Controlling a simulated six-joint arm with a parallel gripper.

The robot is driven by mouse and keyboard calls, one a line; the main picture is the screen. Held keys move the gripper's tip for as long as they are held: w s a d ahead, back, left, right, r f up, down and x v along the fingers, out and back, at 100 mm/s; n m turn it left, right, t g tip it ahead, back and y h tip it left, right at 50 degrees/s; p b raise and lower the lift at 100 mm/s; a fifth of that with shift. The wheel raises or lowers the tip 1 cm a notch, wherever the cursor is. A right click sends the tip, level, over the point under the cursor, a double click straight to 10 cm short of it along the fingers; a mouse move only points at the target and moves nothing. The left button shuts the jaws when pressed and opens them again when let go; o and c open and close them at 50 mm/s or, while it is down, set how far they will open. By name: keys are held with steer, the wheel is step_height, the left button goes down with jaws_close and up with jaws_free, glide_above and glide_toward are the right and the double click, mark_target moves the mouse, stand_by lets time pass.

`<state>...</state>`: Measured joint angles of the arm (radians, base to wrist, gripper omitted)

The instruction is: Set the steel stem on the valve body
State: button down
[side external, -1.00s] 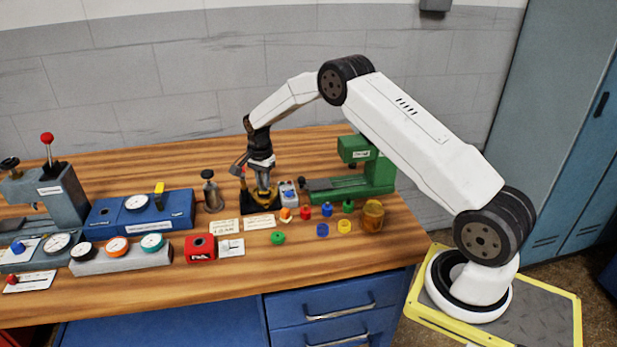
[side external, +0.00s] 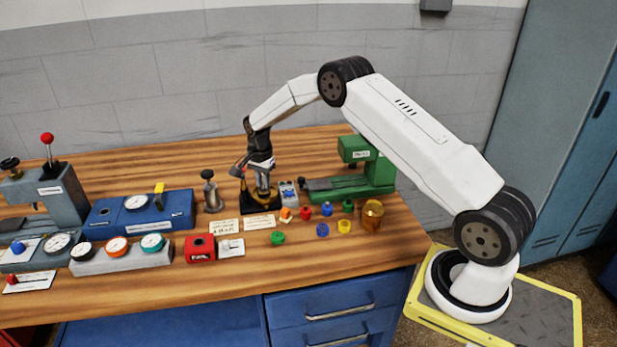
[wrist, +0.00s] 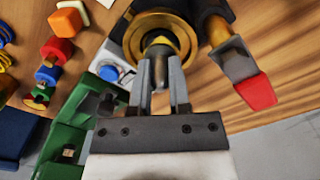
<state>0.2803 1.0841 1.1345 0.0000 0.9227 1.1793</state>
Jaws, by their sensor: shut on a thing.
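My gripper (wrist: 163,80) is shut on the steel stem (wrist: 158,74), a short grey cylinder between its two fingers in the wrist view. The stem's end lies over the centre of the round brass valve body (wrist: 187,33). I cannot tell whether it touches the seat or how far in it is. In the side external view, my gripper (side external: 262,188) is pointed down at the black base (side external: 250,208) under the valve body. The fingers hide most of the stem there.
A red-tipped lever (wrist: 256,91) stands close beside the valve body. A green press (side external: 345,187) stands to the right, with a small blue-button box (side external: 288,193) between. Several coloured caps and an amber cup (side external: 372,215) lie in front. A grey post stands left.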

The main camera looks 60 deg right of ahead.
steer(key=shift+f, duration=0.4)
stand_by(1.9)
steer(key=shift+c, duration=0.5)
jaws_free()
steer(key=shift+r, duration=0.15)
steer(key=shift+r, duration=3.65)
